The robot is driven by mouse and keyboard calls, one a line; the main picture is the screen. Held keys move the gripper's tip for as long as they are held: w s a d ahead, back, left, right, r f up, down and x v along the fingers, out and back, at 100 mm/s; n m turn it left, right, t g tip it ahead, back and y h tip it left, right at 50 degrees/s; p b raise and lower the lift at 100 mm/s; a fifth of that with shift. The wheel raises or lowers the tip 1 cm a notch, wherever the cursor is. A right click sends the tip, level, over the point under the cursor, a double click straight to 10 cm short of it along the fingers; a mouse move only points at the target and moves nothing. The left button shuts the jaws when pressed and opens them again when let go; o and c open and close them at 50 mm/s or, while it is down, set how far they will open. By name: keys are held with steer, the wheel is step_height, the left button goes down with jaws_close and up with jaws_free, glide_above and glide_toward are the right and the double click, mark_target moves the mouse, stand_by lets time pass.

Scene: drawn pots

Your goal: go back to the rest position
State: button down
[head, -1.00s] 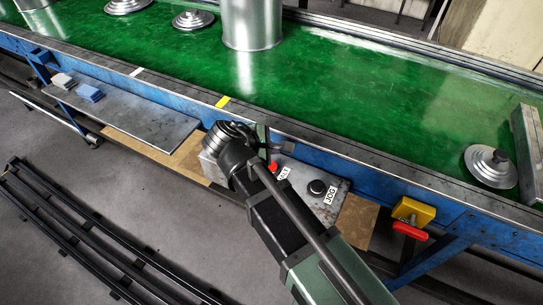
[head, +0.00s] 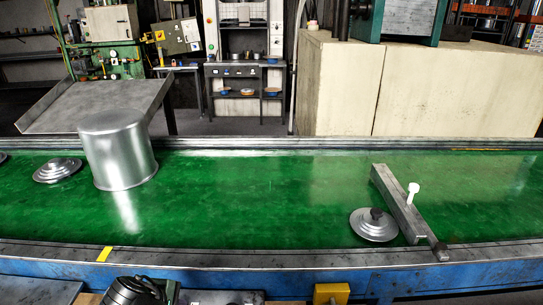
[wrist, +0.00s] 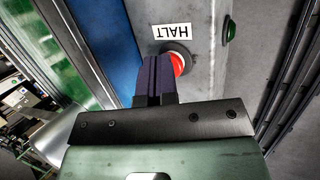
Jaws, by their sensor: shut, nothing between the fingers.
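My gripper (wrist: 158,80) shows in the wrist view with its dark fingers shut together and nothing between them. The fingertips are beside the red button (wrist: 179,60) under the HALT label (wrist: 172,31) and partly cover it. I cannot tell whether they touch it. In the head view only part of my arm shows at the bottom edge, left of the middle; the fingers are hidden there.
A green conveyor belt (head: 260,215) carries an upturned metal pot (head: 120,155), a lid (head: 58,170) and another lid (head: 373,224) against a slanted metal bar (head: 398,203). A yellow box (head: 331,293) is at the front edge. A green button (wrist: 230,29) is on the control box.

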steer(key=w+d+m+g, duration=0.1)
steer(key=d+m, duration=0.1)
steer(key=d, duration=0.1)
steer(key=w+d+m+g, duration=0.1)
steer(key=w+d+m, duration=0.1)
steer(key=d, duration=0.2)
steer(key=w+d+m, duration=0.1)
steer(key=d, duration=0.2)
steer(key=shift+w+d+f+m+g+p, duration=0.15)
steer(key=shift+f+m+g+p, duration=0.2)
steer(key=shift+m+g, duration=0.05)
steer(key=w+d+m+g+y, duration=0.1)
steer(key=d+m, duration=0.3)
steer(key=d, duration=0.6)
steer(key=w+d+m+g+p, duration=0.1)
steer(key=d+m, duration=0.3)
steer(key=d, duration=0.7)
steer(key=w+d+r+m+g+y+p, duration=0.1)
steer(key=w+d+m, duration=0.2)
steer(key=d, duration=0.7)
steer(key=shift+d+r+m+y, duration=0.1)
steer(key=shift+d+m+y, duration=0.2)
steer(key=shift+d+m, duration=0.15)
